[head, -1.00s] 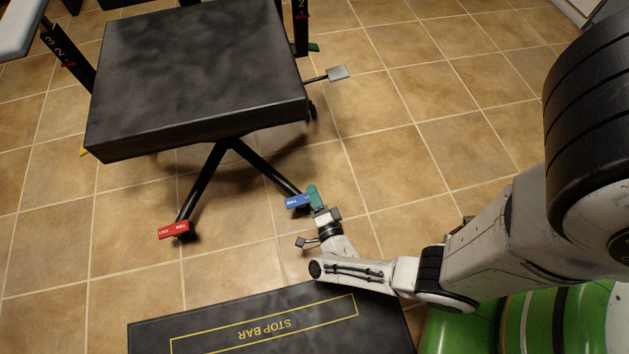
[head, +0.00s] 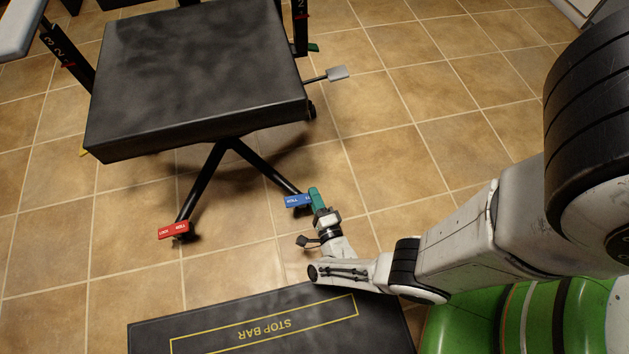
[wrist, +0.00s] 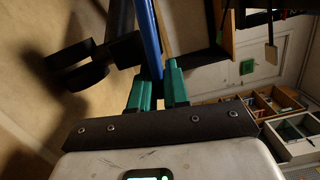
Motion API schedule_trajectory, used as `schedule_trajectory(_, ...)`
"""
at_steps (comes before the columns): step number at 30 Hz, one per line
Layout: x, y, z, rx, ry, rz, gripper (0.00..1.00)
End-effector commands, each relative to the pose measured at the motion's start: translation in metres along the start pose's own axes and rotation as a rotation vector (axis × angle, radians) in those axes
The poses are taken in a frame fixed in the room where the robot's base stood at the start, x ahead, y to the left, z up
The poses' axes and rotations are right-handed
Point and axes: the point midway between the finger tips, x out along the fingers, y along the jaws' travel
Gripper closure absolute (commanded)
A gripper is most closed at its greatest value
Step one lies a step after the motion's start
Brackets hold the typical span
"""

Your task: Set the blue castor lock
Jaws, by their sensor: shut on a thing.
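The blue castor lock (head: 297,201) is a small blue tab with white lettering at the end of a black chair leg, low near the floor. In the wrist view it shows as a blue bar (wrist: 149,40) running up from between the fingers. My gripper (head: 315,197) has green fingers and is at the right end of the blue tab. In the wrist view my gripper (wrist: 157,84) is shut on the blue bar, one finger on each side. The castor wheel (wrist: 78,65) shows dark to the left of the bar. The fingers hide the tab's right end.
A red castor lock (head: 173,230) is on another leg at left. The black chair seat (head: 195,75) overhangs the legs. A grey paddle lever (head: 337,73) sticks out at right. A black mat (head: 200,328) marked STOP BAR lies in front. Tiled floor to the right is clear.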

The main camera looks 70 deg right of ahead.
Motion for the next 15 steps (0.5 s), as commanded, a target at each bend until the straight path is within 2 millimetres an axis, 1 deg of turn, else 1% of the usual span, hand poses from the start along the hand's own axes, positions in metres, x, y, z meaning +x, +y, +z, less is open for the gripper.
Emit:
schedule_trajectory(6,-0.0001,0.0046,0.0004,0.086,-0.001,-0.006,1.0)
schedule_trajectory(15,-0.0007,0.0052,-0.0004,0.102,-0.001,-0.007,1.0)
